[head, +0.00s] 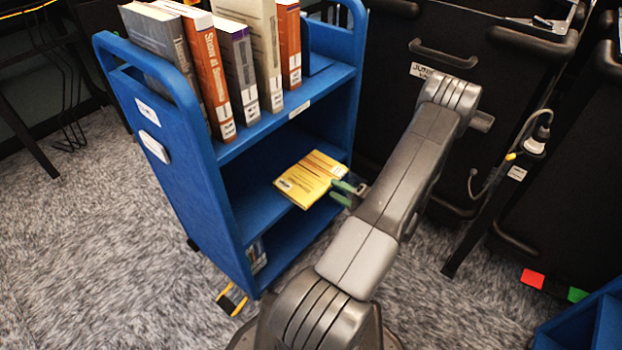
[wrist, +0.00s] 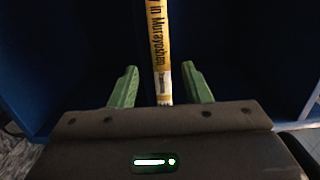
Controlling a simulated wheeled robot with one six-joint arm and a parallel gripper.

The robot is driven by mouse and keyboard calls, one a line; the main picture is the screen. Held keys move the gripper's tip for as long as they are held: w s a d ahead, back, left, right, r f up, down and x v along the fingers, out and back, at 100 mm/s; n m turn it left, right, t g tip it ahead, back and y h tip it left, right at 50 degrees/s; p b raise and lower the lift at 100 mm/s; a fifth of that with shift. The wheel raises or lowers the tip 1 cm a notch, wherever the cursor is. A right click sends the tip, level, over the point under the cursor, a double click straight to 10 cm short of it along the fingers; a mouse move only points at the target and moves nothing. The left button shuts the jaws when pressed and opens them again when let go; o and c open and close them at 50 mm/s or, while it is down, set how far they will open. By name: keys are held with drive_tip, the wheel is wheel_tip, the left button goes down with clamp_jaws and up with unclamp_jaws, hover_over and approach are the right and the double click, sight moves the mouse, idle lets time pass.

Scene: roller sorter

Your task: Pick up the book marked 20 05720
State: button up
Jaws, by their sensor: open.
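A yellow book (head: 311,179) lies flat on the middle shelf of the blue cart (head: 190,185). In the wrist view its narrow yellow spine (wrist: 158,45) faces my gripper, with dark lettering and a white label at the near end. I cannot read the label, so the number 20 05720 is not confirmed. My gripper (head: 342,193) is at the shelf's open right side, by the book's edge. In the wrist view its green fingers (wrist: 159,84) are open, one on each side of the spine, with gaps showing. Whether the fingers overlap the book is unclear.
Several upright books (head: 207,70) stand on the cart's top shelf, above the yellow book. A few books (head: 257,257) show on the bottom shelf. Black cabinets (head: 480,90) with handles stand behind and to the right. Another blue unit (head: 590,325) is at the lower right.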

sight(332, 187)
drive_tip(key=b+x, duration=0.1)
drive_tip(key=x, duration=0.4)
drive_tip(key=shift+r, duration=0.1)
clamp_jaws()
